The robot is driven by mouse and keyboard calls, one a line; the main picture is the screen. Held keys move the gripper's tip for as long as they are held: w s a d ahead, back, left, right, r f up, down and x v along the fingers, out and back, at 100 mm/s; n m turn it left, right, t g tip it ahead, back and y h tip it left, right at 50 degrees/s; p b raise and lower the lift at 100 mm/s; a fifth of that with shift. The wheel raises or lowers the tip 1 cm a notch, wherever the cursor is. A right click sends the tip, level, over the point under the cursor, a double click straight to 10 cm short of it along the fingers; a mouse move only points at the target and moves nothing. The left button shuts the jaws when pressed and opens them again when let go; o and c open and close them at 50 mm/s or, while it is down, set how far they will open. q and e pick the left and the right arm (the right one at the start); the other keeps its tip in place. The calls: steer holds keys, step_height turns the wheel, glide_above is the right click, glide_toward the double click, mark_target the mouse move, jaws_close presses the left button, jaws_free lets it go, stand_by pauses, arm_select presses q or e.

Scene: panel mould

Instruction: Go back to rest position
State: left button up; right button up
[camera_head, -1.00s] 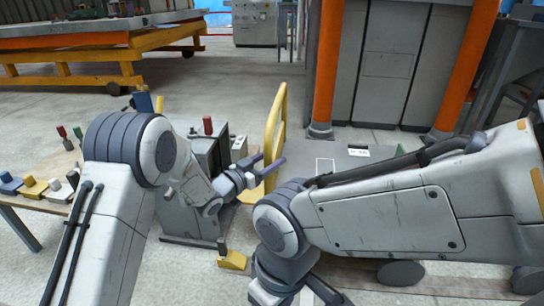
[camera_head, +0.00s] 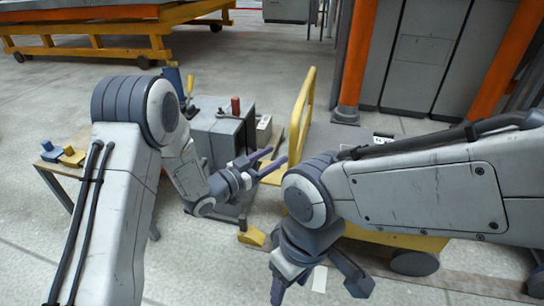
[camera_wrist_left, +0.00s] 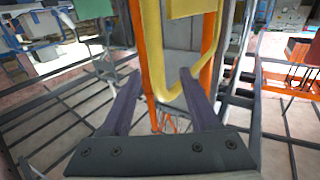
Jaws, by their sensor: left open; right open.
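My left gripper (camera_head: 279,156) is open and empty in the head view, its two dark fingers pointing right in front of the yellow handle of a cart (camera_head: 309,95). It also shows in the left wrist view (camera_wrist_left: 158,76), with nothing between its fingers and a yellow bar beyond them. My right arm hides part of the cart.
A grey machine box with a red knob (camera_head: 235,106) stands behind my left gripper. A table (camera_head: 60,172) with blue and yellow blocks is at left. A small yellow block (camera_head: 252,236) lies low near the cart. Orange posts (camera_head: 357,60) flank grey cabinets behind.

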arm_select(q)
steer(key=s+a+r+n+g+y+p, duration=0.1)
steer(key=s+a+r+g+y+p, duration=0.25)
steer(key=s, duration=0.85)
steer(key=s+a+r+n+g+y+p, duration=0.1)
steer(key=s+a+r+g+y+p, duration=0.25)
steer(key=s, duration=0.75)
steer(key=s+a+r+n+g+y+p, duration=0.1)
steer(key=s+r+g+y, duration=0.4)
steer(key=s, duration=0.7)
step_height(320, 180, up, 36)
steer(key=t+y+p, duration=0.1)
steer(key=p, duration=3.6)
steer(key=shift+s+a+f+p, duration=0.15)
steer(key=shift+s+a+p, duration=0.1)
steer(key=shift+a+p, duration=0.15)
